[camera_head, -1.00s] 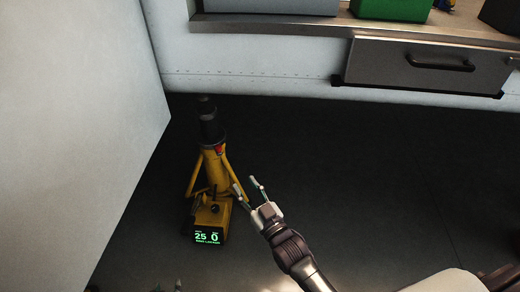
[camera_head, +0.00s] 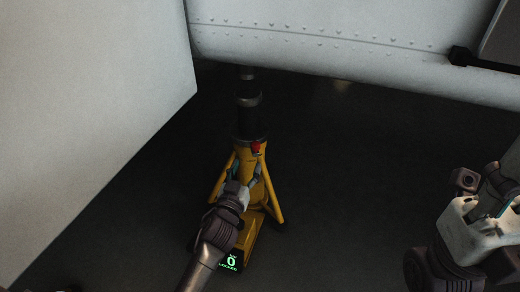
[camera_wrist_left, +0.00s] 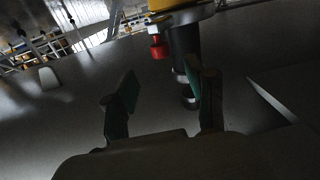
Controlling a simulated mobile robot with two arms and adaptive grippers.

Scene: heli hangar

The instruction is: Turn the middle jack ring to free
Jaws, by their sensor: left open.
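The yellow tripod jack (camera_head: 268,196) stands upright on the dark floor, its black column (camera_head: 247,97) rising below the white hull. A dark ring (camera_head: 249,138) sits around its top, with a red knob (camera_head: 256,147) on the front. My left gripper (camera_head: 245,171) is open and empty, in front of the yellow body just below the ring. In the left wrist view, the red knob (camera_wrist_left: 158,51) and grey collar (camera_wrist_left: 186,17) lie beyond the open fingers (camera_wrist_left: 160,92). The display (camera_head: 230,262) shows 0 and LOCKED; my arm partly hides it.
A white panel (camera_head: 90,120) stands close on the left. The riveted white hull (camera_head: 330,40) overhangs the jack. Pale and dark parts of my right arm (camera_head: 475,225) show at lower right. The floor between them and the jack is clear.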

